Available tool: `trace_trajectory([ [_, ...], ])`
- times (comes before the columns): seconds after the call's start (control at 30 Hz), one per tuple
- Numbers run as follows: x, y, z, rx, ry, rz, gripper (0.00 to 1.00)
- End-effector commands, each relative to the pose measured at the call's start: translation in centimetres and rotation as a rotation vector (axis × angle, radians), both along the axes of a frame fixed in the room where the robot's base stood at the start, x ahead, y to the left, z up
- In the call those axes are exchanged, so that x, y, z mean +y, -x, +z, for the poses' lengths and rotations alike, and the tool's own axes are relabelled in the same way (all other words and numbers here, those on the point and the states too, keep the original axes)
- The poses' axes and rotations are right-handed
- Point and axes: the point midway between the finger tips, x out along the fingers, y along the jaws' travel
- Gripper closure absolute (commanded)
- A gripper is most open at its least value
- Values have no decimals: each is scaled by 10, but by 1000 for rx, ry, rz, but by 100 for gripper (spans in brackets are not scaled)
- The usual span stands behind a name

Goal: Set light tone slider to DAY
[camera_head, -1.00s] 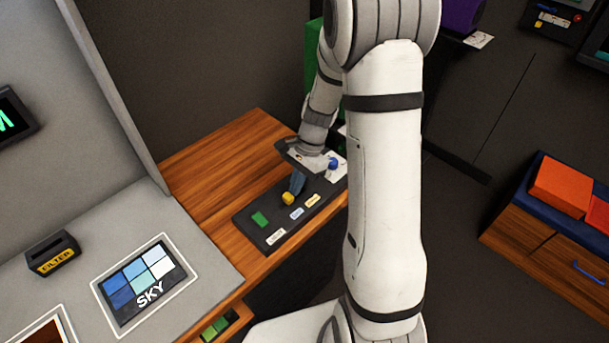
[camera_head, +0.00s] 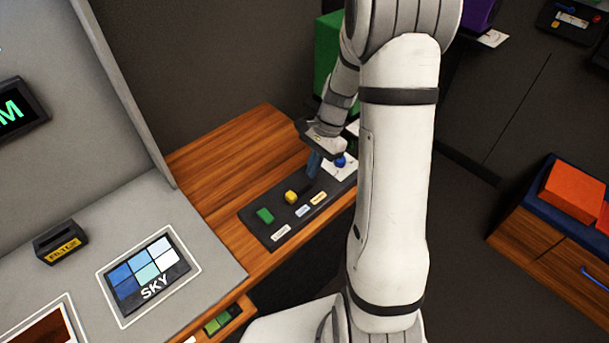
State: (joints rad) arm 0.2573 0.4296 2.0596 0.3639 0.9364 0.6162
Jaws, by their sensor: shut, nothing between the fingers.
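A dark control panel (camera_head: 270,232) lies on the wooden desk top in the head view. Which part is the light tone slider is not clear. My gripper (camera_head: 313,166) is shut and empty, pointing down over the panel between the yellow knob and the blue ball, apart from the knob.
A grey console to the left holds a SKY colour tile (camera_head: 150,275) and a FILTER box (camera_head: 61,242). A green box (camera_head: 328,55) stands behind my arm. An open drawer with green pieces (camera_head: 216,325) is below the desk edge. The wooden top (camera_head: 215,155) is clear.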

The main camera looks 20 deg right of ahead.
Motion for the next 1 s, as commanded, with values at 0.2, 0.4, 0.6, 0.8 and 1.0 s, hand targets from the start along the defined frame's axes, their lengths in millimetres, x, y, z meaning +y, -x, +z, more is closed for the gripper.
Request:
trace_trajectory([
  [0.2,-16,-8,44,-5,2,1,100],
  [0.4,-23,-12,66,-2,1,3,100],
  [0.6,-24,-12,72,0,1,4,100],
  [0.8,-24,-12,72,0,1,4,100],
  [1.0,-24,-12,71,0,1,4,100],
])
